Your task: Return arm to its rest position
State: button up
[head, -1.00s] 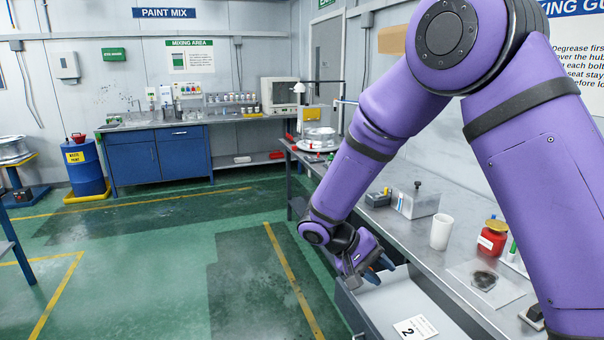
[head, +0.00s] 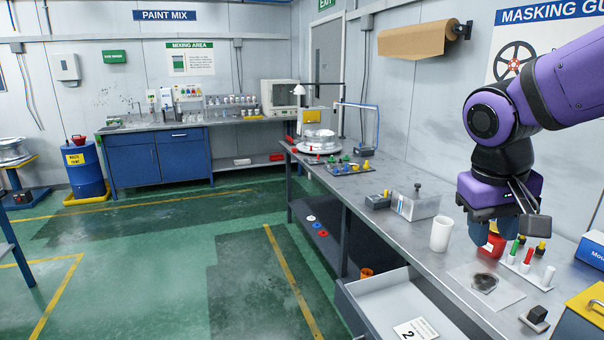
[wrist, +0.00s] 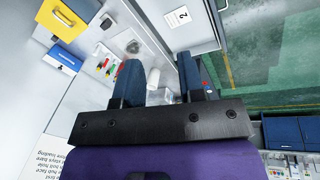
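A white cup (wrist: 153,76) shows in the gap, farther off on the bench. The gripper partly hides the red container in the head view.
An open, pale drawer (head: 385,297) with a "2" label sticks out from the bench front. A white cup (head: 441,234), marker pens (head: 526,255) and a yellow-lidded box (head: 584,305) stand on the bench.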

jog(key=s+d+r+t+y, duration=0.2)
jog(key=s+r+t, duration=0.2)
jog(key=s, duration=0.6)
jog(key=shift+y, duration=0.3)
dwell(2.1)
